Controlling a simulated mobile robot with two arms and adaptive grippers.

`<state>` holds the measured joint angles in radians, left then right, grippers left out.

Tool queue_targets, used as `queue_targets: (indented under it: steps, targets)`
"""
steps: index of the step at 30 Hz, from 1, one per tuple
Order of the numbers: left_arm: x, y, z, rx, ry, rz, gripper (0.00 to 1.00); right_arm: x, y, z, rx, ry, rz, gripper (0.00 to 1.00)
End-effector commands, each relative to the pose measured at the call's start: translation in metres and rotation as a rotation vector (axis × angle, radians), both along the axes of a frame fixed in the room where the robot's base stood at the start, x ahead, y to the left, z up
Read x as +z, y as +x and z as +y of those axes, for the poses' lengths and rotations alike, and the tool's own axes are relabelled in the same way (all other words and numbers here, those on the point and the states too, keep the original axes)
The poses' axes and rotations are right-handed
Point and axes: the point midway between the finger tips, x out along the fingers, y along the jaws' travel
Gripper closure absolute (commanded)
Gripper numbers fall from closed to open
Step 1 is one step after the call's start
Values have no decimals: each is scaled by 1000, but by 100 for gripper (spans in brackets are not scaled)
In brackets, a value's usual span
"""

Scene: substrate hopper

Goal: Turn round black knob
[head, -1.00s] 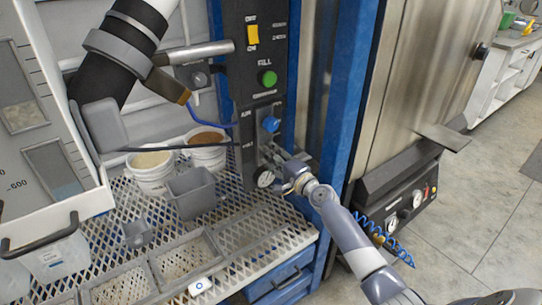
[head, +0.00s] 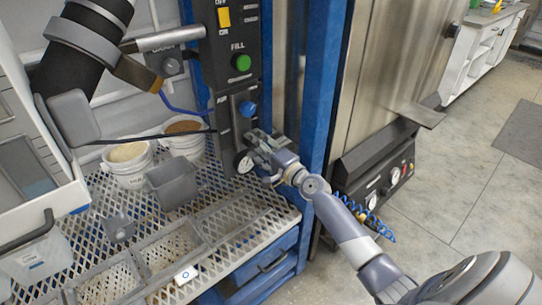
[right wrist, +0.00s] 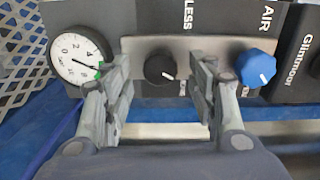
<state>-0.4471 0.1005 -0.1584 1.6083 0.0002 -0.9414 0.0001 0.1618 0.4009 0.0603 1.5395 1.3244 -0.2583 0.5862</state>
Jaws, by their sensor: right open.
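The round black knob (right wrist: 160,67) sits on a grey plate of the control panel, with a white mark on its face. In the head view my right gripper hides it. My right gripper (head: 257,142) is at the panel, below the blue knob (head: 247,108). In the right wrist view the gripper (right wrist: 160,84) is open, with one finger on each side of the black knob and a gap on both sides. The blue knob (right wrist: 257,68) is to the right of the right finger. My left gripper is not in view.
A round gauge (right wrist: 78,58) sits beside the left finger; it also shows in the head view (head: 245,163). Above are a green button (head: 241,62) and a yellow switch (head: 223,17). A blue post (head: 327,85) stands to the right. Two buckets (head: 128,165) stand on the mesh shelf (head: 255,215).

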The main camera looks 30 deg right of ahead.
Motion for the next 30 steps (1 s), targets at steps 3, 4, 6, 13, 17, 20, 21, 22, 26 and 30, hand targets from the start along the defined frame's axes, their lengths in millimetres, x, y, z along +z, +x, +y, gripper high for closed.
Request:
queue_targets:
  steps: [3, 4, 6, 13, 17, 20, 21, 22, 26, 30]
  targets:
    - [0, -1, 1, 0, 1, 2, 67, -1, -26, -4, 0, -3, 3, 47]
    - [0, -1, 1, 0, 1, 2, 67, -1, -32, -5, 0, -2, 3, 47]
    - [0, -1, 1, 0, 1, 2, 67, -1, -44, -6, 0, -1, 3, 47]
    - [-1, -1, 1, 0, 2, 3, 67, 0, -74, -11, -2, -1, 1, 47]
    - [-1, -1, 1, 0, 2, 3, 67, 0, -81, -12, -1, -1, 0, 47]
    - [-1, -2, 1, 0, 2, 3, 67, 1, -82, -12, -1, 0, -1, 47]
    - [-1, -2, 1, 0, 2, 3, 67, 1, -83, -12, -1, 0, -1, 47]
    - [-1, -2, 1, 0, 2, 4, 67, 1, -83, -12, -1, 0, -1, 47]
    - [-1, -2, 1, 0, 2, 4, 67, 1, -82, -12, -1, 0, -1, 47]
    - [-1, -2, 1, 0, 2, 4, 67, 1, -82, -12, -1, 0, -1, 47]
